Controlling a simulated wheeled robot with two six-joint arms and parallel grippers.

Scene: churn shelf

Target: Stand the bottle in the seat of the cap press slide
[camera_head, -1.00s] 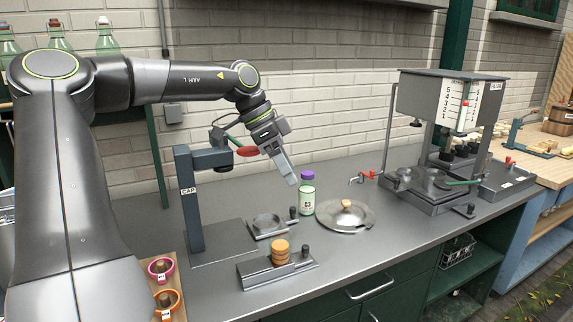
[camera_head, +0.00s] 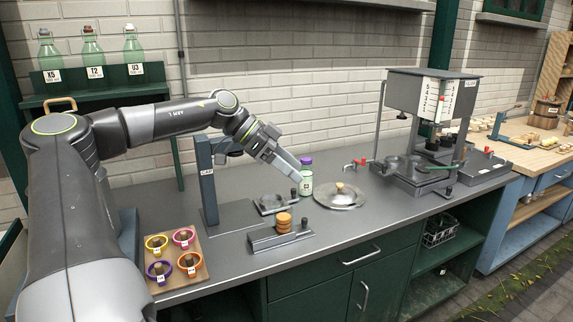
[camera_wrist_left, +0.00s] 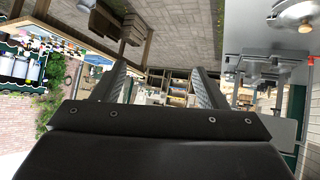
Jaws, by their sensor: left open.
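The bottle (camera_head: 306,182), pale green with a white label and a purple top, stands upright on the grey counter, beside the cap press slide. My left gripper (camera_head: 295,171) is just left of the bottle's upper part in the head view; I cannot tell whether it touches it. In the left wrist view the jaws (camera_wrist_left: 157,88) are apart with nothing between them, and the bottle does not show. The cap press (camera_head: 207,180) stands to the left. Its slide with a round seat (camera_head: 270,202) lies left of the bottle; the seat looks empty. My right gripper is out of view.
A round metal lid with a wooden knob (camera_head: 340,196) lies right of the bottle. A rack with a stack of orange-brown discs (camera_head: 284,222) stands in front. A wooden board with several coloured rings (camera_head: 192,284) is at front left. A larger press (camera_head: 432,130) stands at right.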

